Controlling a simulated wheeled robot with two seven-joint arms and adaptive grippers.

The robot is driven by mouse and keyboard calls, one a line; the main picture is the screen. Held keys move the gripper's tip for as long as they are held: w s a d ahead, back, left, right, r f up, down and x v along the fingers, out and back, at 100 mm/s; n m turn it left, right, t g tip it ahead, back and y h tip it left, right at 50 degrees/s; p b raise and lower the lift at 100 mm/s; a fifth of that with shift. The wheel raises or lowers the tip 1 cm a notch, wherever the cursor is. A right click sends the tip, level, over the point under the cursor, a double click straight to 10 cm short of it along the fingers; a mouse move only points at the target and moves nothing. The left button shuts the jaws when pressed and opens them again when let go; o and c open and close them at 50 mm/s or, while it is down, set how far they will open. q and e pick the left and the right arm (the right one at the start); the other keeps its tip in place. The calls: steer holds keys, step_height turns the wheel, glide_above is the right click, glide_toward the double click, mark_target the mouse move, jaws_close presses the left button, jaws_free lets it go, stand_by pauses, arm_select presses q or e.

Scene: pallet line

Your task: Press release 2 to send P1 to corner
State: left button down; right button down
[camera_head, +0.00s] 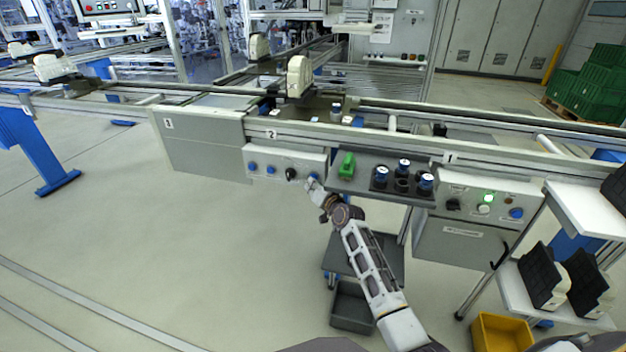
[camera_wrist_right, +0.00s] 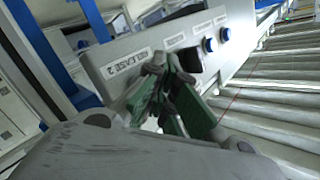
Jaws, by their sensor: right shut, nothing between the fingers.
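A grey control panel (camera_head: 268,157) below the line's front rail carries two blue buttons at its left and a black knob (camera_head: 291,174). My right gripper (camera_head: 313,184) is shut and empty at the panel's right end. In the right wrist view the gripper (camera_wrist_right: 165,85) is right up against the panel (camera_wrist_right: 135,54), beside the printed label RELEASE 2 (camera_wrist_right: 128,63). The fingers hide the button there, so I cannot tell whether they touch or press it. A cream-coloured carrier (camera_head: 299,76) stands on the line; I cannot read whether it is P1. My left gripper is out of view.
A grey shelf (camera_head: 356,190) with a green block (camera_head: 347,165) and several dark, blue-topped cylinders juts out right of the gripper. Below stand a dark cart and a yellow bin (camera_head: 501,333). The left floor is clear.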

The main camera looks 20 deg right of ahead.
steer(key=shift+s+r, duration=0.1)
stand_by(0.3)
steer(key=shift+s+a+p, duration=0.45)
steer(key=shift+s+p, duration=0.2)
steer(key=shift+p, duration=0.15)
